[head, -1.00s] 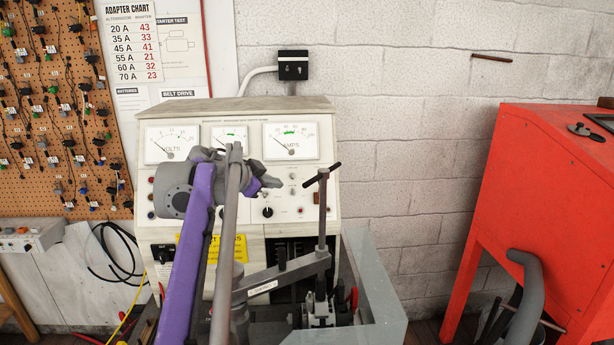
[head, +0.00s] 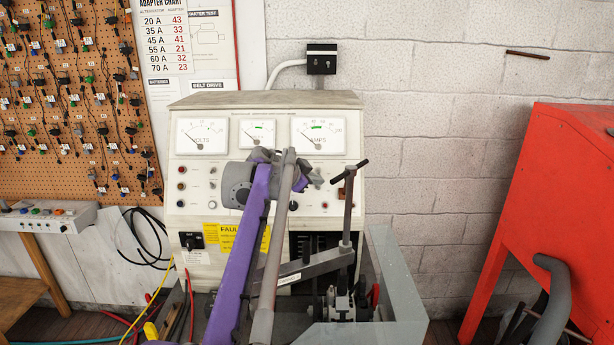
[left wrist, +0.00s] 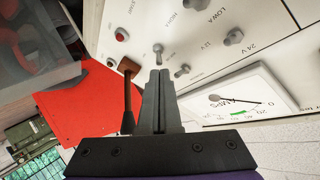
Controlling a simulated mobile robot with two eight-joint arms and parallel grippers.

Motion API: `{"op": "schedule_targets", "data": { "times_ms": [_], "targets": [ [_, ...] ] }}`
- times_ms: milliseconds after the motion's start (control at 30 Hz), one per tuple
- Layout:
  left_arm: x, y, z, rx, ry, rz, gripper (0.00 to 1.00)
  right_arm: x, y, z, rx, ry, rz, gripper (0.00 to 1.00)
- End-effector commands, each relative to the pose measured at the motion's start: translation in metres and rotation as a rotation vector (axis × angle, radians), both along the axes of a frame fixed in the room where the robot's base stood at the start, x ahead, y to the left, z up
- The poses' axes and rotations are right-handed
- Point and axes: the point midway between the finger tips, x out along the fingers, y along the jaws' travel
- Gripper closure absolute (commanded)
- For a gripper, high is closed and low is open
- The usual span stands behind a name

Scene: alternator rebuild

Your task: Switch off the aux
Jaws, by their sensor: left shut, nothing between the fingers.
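The test bench's control panel (head: 263,155) stands against the wall, with small switches and knobs below its meters. My left gripper (head: 316,179) is in front of the panel below the AMPS meter (head: 318,135). In the left wrist view its fingers (left wrist: 160,76) are shut and empty. Their tips lie close to two small metal toggles, one just above (left wrist: 158,47) and one to the right (left wrist: 182,71). Contact cannot be told. The label AUX cannot be read, so which toggle it is cannot be told. My right gripper is not in view.
A T-handled lever (head: 348,205) stands upright in front of the bench, right of my gripper. A red cabinet (head: 550,190) stands at right.

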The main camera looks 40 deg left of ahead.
Motion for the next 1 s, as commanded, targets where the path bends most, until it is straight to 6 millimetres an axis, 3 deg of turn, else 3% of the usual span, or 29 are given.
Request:
{"op": "schedule_targets", "data": {
  "times_ms": [233, 1000],
  "targets": [
    [0.018, 0.002, -0.009, 0.000, 0.000, 0.001, 1.00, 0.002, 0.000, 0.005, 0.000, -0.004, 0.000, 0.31],
    [0.016, 0.000, -0.012, 0.043, -0.050, 0.000, 1.00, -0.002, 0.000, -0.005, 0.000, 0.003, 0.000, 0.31]
  ]
}}
